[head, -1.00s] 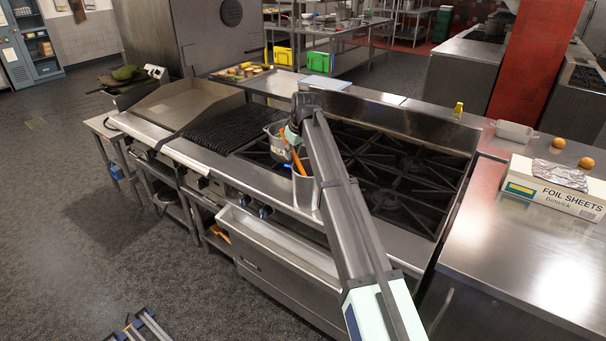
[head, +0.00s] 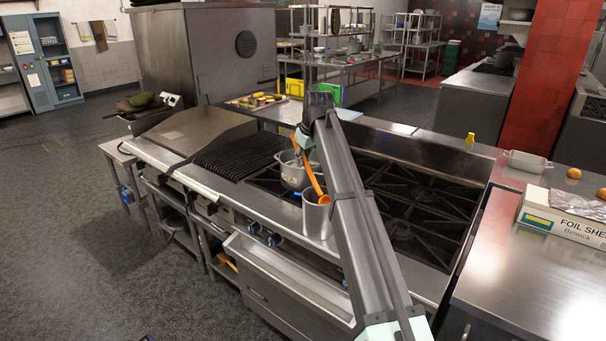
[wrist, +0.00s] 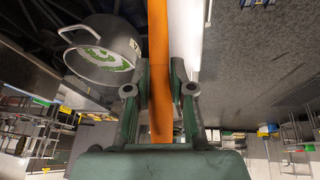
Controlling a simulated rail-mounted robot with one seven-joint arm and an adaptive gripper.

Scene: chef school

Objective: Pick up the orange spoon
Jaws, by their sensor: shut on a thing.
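The orange spoon (head: 312,178) is long and tilted, its lower end at the mouth of a grey metal cylinder (head: 317,218) on the range's front edge. I cannot tell whether that end is still inside the rim. My gripper (head: 298,147) is shut on the spoon's upper part, above the cylinder. In the wrist view, the spoon (wrist: 158,60) runs between the two fingers of my gripper (wrist: 160,88). My arm hides part of the range behind.
Burner grates (head: 425,205) lie to the right, a ribbed grill (head: 240,155) to the left. A foil box (head: 565,225) sits on the right counter.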

